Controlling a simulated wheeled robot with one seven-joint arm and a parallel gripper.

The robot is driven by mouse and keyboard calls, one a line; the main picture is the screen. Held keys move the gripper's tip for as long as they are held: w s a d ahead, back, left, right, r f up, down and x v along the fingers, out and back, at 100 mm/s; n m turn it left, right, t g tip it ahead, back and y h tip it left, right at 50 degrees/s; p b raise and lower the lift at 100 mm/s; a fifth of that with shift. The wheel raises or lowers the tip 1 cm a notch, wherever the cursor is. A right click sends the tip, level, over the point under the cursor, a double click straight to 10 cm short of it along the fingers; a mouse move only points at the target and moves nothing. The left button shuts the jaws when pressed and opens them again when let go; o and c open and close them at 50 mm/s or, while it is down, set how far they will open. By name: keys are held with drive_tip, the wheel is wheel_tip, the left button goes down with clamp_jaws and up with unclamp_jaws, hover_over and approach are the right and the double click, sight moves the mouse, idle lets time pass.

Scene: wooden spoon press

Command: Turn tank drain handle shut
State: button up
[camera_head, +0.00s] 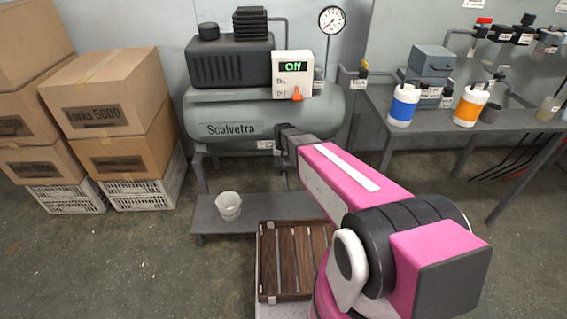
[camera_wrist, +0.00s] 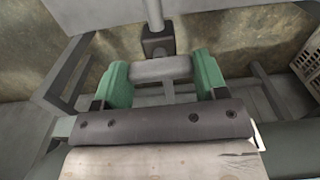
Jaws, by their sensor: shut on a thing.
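The grey-green tank (camera_head: 200,118), marked "Scalvetra", lies on its side on a stand. Under it, in the wrist view, a dark valve block (camera_wrist: 157,43) hangs on a pale vertical pipe. The grey drain handle (camera_wrist: 160,69) sits at this block, crosswise in the picture. My gripper (camera_wrist: 160,72) has its two green fingers on either side of the handle and is shut on it. In the head view my pink arm reaches to the tank's underside, and it hides the handle and my fingers.
A white bucket (camera_head: 228,206) stands on the low grey platform (camera_head: 262,206) below the tank. A slatted wooden crate (camera_head: 290,262) is in front. Cardboard boxes (camera_head: 115,90) stack at left. A grey table (camera_head: 440,135) with bottles stands at right.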

idle(0.4)
drive_tip(key=o, duration=0.9)
drive_tip(key=shift+o, duration=0.2)
drive_tip(key=shift+r, duration=0.1)
wheel_tip(320, 180, up, 11)
drive_tip(key=shift+f, duration=0.2)
